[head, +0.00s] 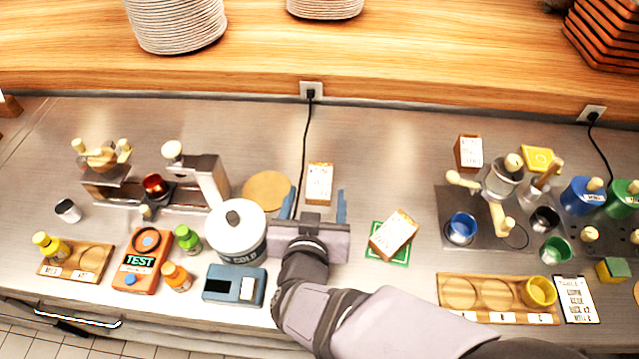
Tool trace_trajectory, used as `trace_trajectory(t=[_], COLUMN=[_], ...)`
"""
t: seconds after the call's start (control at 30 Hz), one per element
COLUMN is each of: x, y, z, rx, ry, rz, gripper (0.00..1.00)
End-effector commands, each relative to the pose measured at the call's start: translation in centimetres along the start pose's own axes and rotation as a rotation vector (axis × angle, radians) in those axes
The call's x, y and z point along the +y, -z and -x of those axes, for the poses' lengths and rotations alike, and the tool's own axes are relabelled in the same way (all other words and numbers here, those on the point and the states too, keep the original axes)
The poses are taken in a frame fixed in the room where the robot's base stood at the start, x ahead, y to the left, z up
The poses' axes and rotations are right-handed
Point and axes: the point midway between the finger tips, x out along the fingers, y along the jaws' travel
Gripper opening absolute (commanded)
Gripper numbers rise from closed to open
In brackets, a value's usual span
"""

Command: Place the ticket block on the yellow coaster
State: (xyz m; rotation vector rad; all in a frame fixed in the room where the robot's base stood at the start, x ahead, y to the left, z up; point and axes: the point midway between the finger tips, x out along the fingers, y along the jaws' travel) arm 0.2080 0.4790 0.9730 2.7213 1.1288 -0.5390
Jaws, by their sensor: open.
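Three wooden blocks with white printed ticket faces are in the head view. One ticket block (319,184) stands just beyond my gripper. A second block (394,234) sits turned at an angle on a green coaster (374,257). A third block (469,153) stands at the back right, left of the yellow coaster (537,158). The yellow coaster lies flat with nothing seen on it. My gripper (313,204) is open, its two blue fingers pointing toward the back. The first block's lower end lies near the gap between them; contact cannot be told.
A white-lidded pot (238,230) stands close left of my gripper, with a round cork mat (267,191) behind it. A grey station (480,232) with cups and wooden-handled tools lies below the yellow coaster. A black cord (304,150) runs down behind my gripper.

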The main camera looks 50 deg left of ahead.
Motion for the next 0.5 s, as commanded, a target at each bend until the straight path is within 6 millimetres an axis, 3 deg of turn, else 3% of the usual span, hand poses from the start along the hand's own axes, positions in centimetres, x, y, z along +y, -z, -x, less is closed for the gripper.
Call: trace_trajectory(t=[0.1, 0.2, 0.5], x=[0.4, 0.6, 0.5], y=[0.0, 0.1, 0.2], z=[-3.3, -4.7, -6.2], rx=[-0.002, -0.001, -0.003], ry=[-0.007, -0.004, -0.002], rz=[-0.002, 0.000, 0.003], gripper=[0.64, 0.64, 0.64])
